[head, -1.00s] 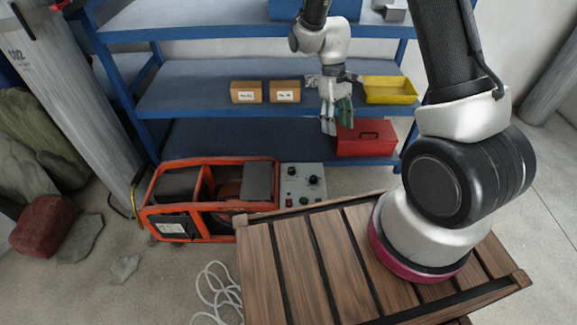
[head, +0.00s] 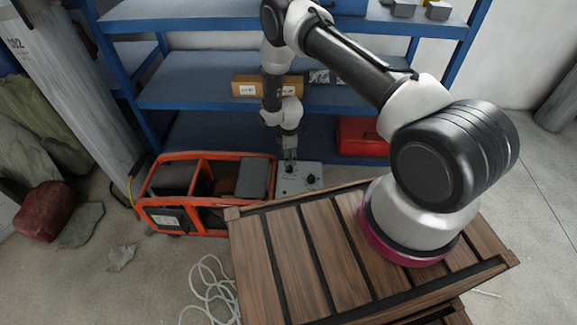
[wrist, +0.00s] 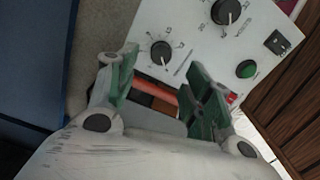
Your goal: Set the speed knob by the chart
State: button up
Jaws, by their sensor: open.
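The grey control panel (head: 299,187) stands at the right end of the orange-framed machine. In the wrist view the panel (wrist: 200,48) shows a larger black knob (wrist: 225,12) and a smaller black knob (wrist: 160,52), each with a printed dial. Their labels are too small to read surely, so I cannot tell which is the speed knob. My gripper (head: 289,163) is low over the panel's back left part. In the wrist view its green-padded fingers (wrist: 158,76) are open and empty, apart from both knobs, with the smaller one just beyond them. I cannot make out a chart.
The orange-framed machine (head: 207,196) is left of the panel. A slatted wooden crate (head: 290,250) stands in front. The blue shelf (head: 190,93) behind holds cardboard boxes (head: 247,85) and a red toolbox (head: 360,136). A white cable (head: 210,290) lies on the floor. The panel has a green button (wrist: 246,69).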

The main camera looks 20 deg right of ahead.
aim_at(289, 167)
notch_tip(289, 167, down, 7)
jog(key=shift+f, duration=0.1)
dwell(0.3)
jog(key=c, duration=1)
